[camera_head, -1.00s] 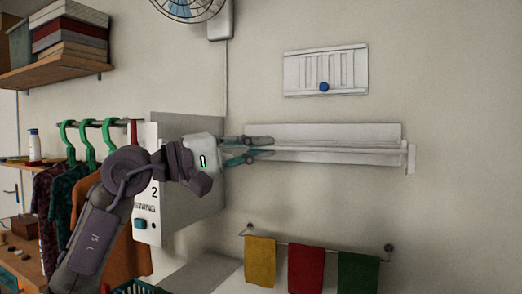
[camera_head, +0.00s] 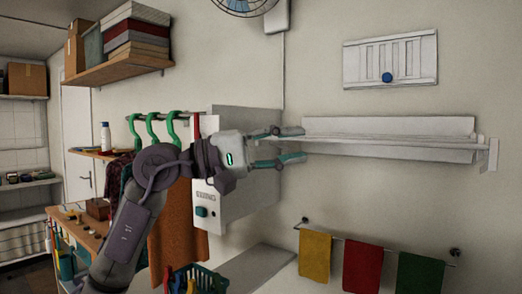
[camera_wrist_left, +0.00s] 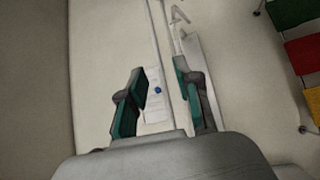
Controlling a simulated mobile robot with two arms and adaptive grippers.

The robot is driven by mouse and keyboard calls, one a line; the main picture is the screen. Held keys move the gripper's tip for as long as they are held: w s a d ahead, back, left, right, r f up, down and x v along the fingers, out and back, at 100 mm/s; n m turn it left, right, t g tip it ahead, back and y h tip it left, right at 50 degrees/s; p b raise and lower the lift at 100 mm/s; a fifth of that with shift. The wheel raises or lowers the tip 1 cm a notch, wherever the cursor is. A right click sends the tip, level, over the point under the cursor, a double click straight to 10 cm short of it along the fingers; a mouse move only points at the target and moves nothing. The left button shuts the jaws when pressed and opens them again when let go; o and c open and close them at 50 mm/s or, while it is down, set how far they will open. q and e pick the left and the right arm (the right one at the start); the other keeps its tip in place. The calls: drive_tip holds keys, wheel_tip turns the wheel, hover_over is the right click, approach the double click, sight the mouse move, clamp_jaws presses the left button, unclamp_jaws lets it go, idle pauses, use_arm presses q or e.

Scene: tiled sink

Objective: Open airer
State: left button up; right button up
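A white slatted panel with a blue knob (camera_head: 388,77), which looks like the folded airer (camera_head: 412,60), is flat on the wall at upper right. The knob also shows in the left wrist view (camera_wrist_left: 157,90), between the fingers in the picture. My left gripper (camera_head: 303,143) is open and empty, its fingers well apart, lower than the panel and left of it. Its fingertips are near the left end of a long white wall shelf (camera_head: 390,124); I cannot tell whether they touch it. My right gripper is not in view.
A grey-white box with a blue-green knob (camera_head: 201,211) is on the wall behind my left wrist. A rail with yellow, red and green cloths (camera_head: 370,267) hangs below the shelf. Clothes on green hangers (camera_head: 152,126) are at left. The wall between shelf and panel is clear.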

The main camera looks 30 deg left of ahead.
use_arm(q)
drive_tip(key=r+v, duration=0.1)
drive_tip(key=v, duration=0.5)
drive_tip(key=shift+s+f, duration=0.2)
drive_tip(key=shift+f, duration=0.3)
drive_tip(key=shift+a, duration=0.15)
